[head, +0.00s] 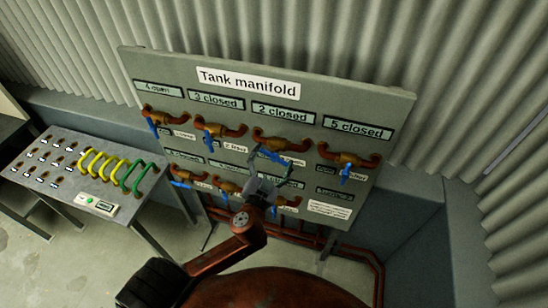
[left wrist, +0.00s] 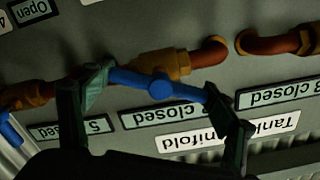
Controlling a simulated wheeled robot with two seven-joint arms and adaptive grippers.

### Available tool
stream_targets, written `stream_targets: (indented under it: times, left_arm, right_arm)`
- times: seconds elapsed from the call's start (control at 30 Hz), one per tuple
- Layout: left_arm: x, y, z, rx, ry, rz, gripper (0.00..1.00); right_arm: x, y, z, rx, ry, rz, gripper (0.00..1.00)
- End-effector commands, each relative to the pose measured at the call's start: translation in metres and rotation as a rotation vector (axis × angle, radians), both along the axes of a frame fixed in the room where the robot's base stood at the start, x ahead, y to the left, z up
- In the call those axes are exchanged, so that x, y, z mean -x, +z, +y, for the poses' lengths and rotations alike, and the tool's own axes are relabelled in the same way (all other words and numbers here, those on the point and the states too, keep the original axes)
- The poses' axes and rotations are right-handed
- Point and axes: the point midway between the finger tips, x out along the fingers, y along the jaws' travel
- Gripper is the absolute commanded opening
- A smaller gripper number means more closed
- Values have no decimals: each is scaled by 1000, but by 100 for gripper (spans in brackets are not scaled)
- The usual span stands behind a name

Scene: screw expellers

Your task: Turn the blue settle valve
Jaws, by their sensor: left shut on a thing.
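The tank manifold board (head: 375,98) carries two rows of brass valves with blue handles. My left gripper (head: 270,154) is at the board, at the top-row valve under the "2 closed" label (head: 283,114). In the left wrist view, which is upside down, that valve's blue handle (left wrist: 158,87) spans between the two fingers of my gripper (left wrist: 158,92) and touches both. The handle lies nearly along its pipe, slightly tilted, in front of the brass body (left wrist: 163,64). My gripper hides part of the lower row and its labels; the small text is unreadable. My right gripper is not in view.
The "5 closed" valve (head: 347,159) is close on the right, and the "3 closed" valve (head: 212,130) on the left. A grey console (head: 62,190) with yellow and green handles stands at left. Red pipes (head: 345,249) run below the board; corrugated walls are behind.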

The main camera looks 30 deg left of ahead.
Motion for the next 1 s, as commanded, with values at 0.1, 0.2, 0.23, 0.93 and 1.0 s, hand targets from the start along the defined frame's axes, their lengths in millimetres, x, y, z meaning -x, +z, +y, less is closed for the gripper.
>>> stream_targets:
  times: [0.1, 0.2, 0.23, 0.93, 1.0]
  left_arm:
    - [0, -2, 0, 43, 0, -9, 55]
    - [0, -2, 0, 97, 1, -24, 55]
    - [0, -2, 0, 116, 1, -28, 55]
    - [0, 0, 0, 462, 0, -112, 55]
    - [0, 0, 0, 470, 0, -114, 55]
  right_arm:
    - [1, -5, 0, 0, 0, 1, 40]
    - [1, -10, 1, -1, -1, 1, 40]
    - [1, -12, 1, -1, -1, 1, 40]
    - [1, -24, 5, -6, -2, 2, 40]
    - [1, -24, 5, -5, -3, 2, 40]
